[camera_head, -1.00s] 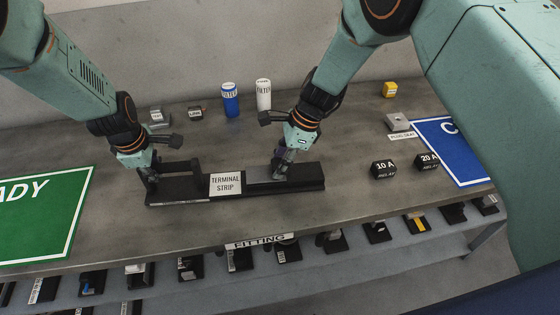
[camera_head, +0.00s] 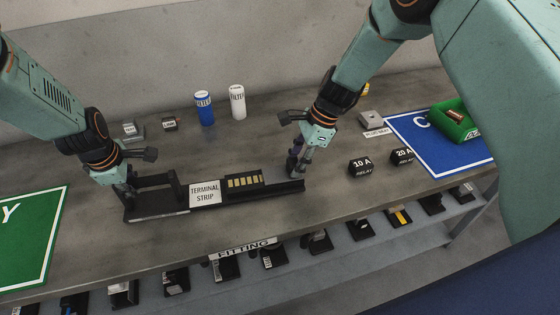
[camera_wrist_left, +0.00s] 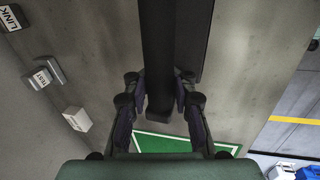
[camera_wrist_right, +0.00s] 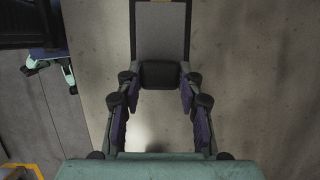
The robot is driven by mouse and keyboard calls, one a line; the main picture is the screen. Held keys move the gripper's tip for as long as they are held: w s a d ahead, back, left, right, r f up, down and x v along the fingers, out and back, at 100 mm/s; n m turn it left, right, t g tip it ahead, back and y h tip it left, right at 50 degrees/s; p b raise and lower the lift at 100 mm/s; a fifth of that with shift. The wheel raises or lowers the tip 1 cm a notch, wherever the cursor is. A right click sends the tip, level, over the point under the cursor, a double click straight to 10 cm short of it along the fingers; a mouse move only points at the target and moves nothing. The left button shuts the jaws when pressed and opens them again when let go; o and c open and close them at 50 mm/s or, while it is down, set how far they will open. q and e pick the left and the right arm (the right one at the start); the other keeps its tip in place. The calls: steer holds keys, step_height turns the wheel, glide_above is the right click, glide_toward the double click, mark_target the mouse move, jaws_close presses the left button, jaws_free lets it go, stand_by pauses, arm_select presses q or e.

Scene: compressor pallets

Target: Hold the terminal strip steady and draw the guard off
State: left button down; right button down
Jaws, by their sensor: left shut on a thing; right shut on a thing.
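The black terminal strip (camera_head: 205,193), with a white label, lies on the bench. My left gripper (camera_head: 128,190) is shut on its upright handle at the left end; the left wrist view shows a black bar (camera_wrist_left: 172,50) between the fingers. Brass-coloured terminals (camera_head: 245,181) are uncovered right of the label. My right gripper (camera_head: 296,168) is shut on the guard near the strip's right end. The right wrist view shows the guard's grey plate (camera_wrist_right: 160,32) and its black grip (camera_wrist_right: 160,75) between the fingers. Whether the guard still touches the rail is not clear.
Blue (camera_head: 204,108) and white (camera_head: 237,102) filters stand behind the strip. Black relays (camera_head: 361,166) sit to its right. A green bin (camera_head: 452,120) stands on the blue sheet (camera_head: 420,140); a green sheet (camera_head: 30,240) lies at left. A shelf of parts runs below the front edge.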

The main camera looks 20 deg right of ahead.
steer(key=shift+w+d, duration=0.15)
steer(key=shift+d, duration=0.1)
steer(key=c, duration=1.3)
jaws_free()
steer(key=o, duration=0.5)
steer(key=shift+a, duration=0.1)
steer(key=shift+c, duration=0.2)
steer(key=v, duration=1.2)
